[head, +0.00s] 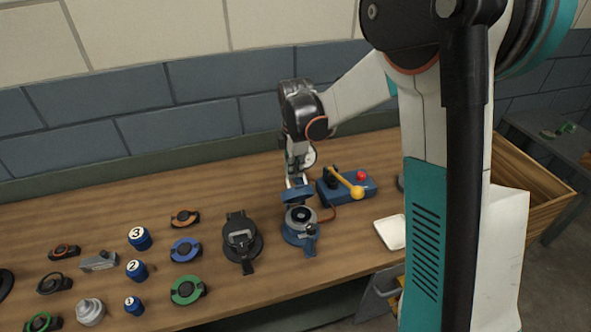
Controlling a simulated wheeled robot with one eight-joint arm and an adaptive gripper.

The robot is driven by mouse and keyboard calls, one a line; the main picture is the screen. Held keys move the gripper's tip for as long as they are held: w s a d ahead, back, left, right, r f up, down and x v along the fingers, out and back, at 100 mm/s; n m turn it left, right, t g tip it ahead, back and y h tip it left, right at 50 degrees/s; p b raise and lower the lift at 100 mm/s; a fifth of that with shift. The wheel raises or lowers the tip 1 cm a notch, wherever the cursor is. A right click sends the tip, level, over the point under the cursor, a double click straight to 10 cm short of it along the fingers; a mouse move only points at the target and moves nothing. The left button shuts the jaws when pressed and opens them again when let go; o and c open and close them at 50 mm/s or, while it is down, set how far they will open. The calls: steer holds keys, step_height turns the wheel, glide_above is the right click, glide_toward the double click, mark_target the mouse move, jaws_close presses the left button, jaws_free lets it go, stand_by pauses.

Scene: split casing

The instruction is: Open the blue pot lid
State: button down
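The blue pot (291,234) stands on the wooden workbench, right of centre. The blue lid (297,194) is raised at the back of the pot, off the ring. Whether a hinge joins them is too small to tell. My gripper (297,181) points down at the lid from above and appears to touch it. Its fingertips are small and partly hidden, so I cannot tell whether they grip the lid.
A blue box (330,194) with a yellow lever and red knob stands close right of the pot. A black round device (243,243) lies to the left. Numbered blue cylinders (139,238) and several ring parts fill the left bench. A white tray (391,232) lies at right.

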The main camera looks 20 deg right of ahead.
steer(key=c, duration=1.7)
jaws_free()
steer(key=shift+s+f, duration=0.1)
steer(key=shift+f, duration=0.45)
steer(key=shift+w+f, duration=0.3)
steer(key=shift+w, duration=0.3)
steer(key=shift+s+r, duration=0.25)
steer(key=shift+w, duration=0.1)
steer(key=r, duration=1.2)
steer(key=shift+s, duration=0.4)
